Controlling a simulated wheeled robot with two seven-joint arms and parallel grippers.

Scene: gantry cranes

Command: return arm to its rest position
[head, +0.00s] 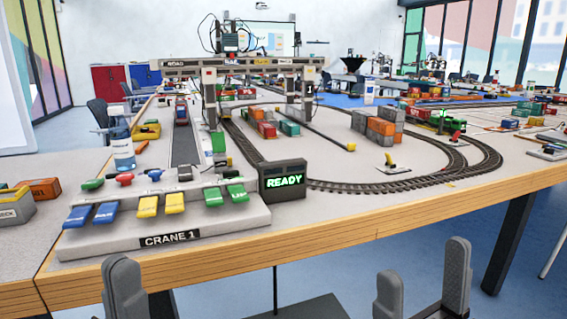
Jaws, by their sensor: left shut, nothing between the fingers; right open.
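My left gripper (122,268) shows at the bottom left of the head view, in front of the table's wooden edge. Its fingers are together and hold nothing. My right gripper (423,262) shows at the bottom right, with its two dark grey fingers apart and nothing between them. Both are in front of the table edge, and neither touches anything that I can see. The CRANE 1 control panel (255,222) stands on the table behind the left gripper, with blue, yellow and green pedal-like keys and small levers. A dark display (283,168) beside it reads READY in green.
The table (340,222) has a wooden front edge. A model gantry crane (240,66) spans the tracks behind the panel. A curved railway track (400,184), stacked containers (381,132) and a bottle (122,145) stand on the table.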

